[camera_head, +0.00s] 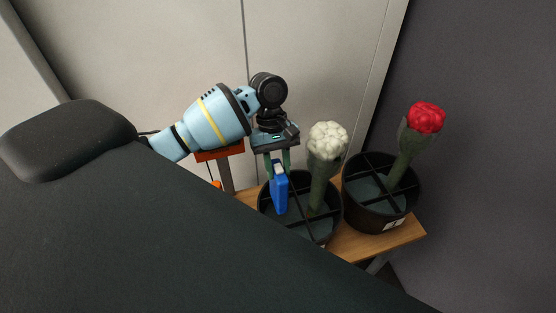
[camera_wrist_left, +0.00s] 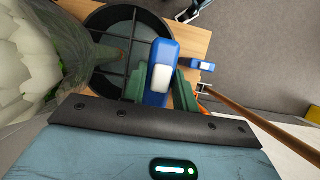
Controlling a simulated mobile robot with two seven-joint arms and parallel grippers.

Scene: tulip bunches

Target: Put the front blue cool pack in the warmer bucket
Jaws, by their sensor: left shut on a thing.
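My left gripper (camera_head: 278,166) points down over the left black bucket (camera_head: 306,225) and is shut on a blue cool pack (camera_head: 280,195). The pack hangs upright at the bucket's left side; I cannot tell whether its lower end is below the rim. In the left wrist view the pack (camera_wrist_left: 160,75) is between the green fingers, near the rim of the divided bucket (camera_wrist_left: 91,20). The right black bucket (camera_head: 361,210) is also divided. Which bucket is warmer does not show. My right gripper is out of view.
A white tulip bunch (camera_head: 327,143) stands in the left bucket, close right of my gripper. A red bunch (camera_head: 426,118) leans in the right bucket. Both buckets are on a narrow wooden table (camera_head: 408,234). A pale wall (camera_head: 310,60) is behind.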

